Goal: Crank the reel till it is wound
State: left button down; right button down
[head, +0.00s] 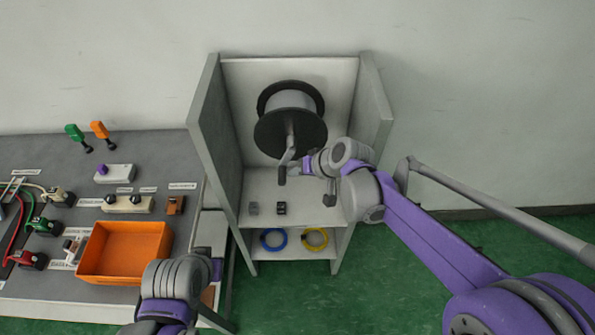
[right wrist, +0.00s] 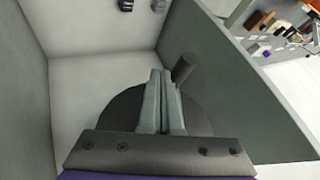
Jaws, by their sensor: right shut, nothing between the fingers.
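The reel (head: 290,132) has dark round flanges and a pale drum between them, and sits in the upper part of a grey open cabinet. Its grey crank arm (head: 289,156) hangs down from the hub to a dark handle (head: 282,176). My right gripper (head: 303,166) is just right of the handle in the head view. In the right wrist view its fingers (right wrist: 161,98) are shut and empty, with the dark handle (right wrist: 183,68) beside their tips, not between them. The reel's dark flange (right wrist: 122,108) shows behind. My left gripper (head: 214,269) is low, left of the cabinet; its fingers are not clear.
The cabinet's side walls (head: 212,150) flank the reel closely. Small dark blocks (head: 281,208) sit on its shelf, with a blue coil (head: 273,240) and a yellow coil (head: 315,239) below. A bench on the left holds an orange tray (head: 124,250) and several levers and switches.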

pick_arm(q)
jog(key=shift+f, duration=0.15)
jog(key=shift+s+f, duration=0.1)
jog(key=shift+f, duration=0.1)
pick_arm(e)
jog(key=shift+a+y, duration=0.1)
jog(key=shift+y, duration=0.2)
pick_arm(q)
jog(key=shift+f+b, duration=0.15)
jog(key=shift+b, duration=0.25)
pick_arm(e)
jog(key=shift+a+f, duration=0.1)
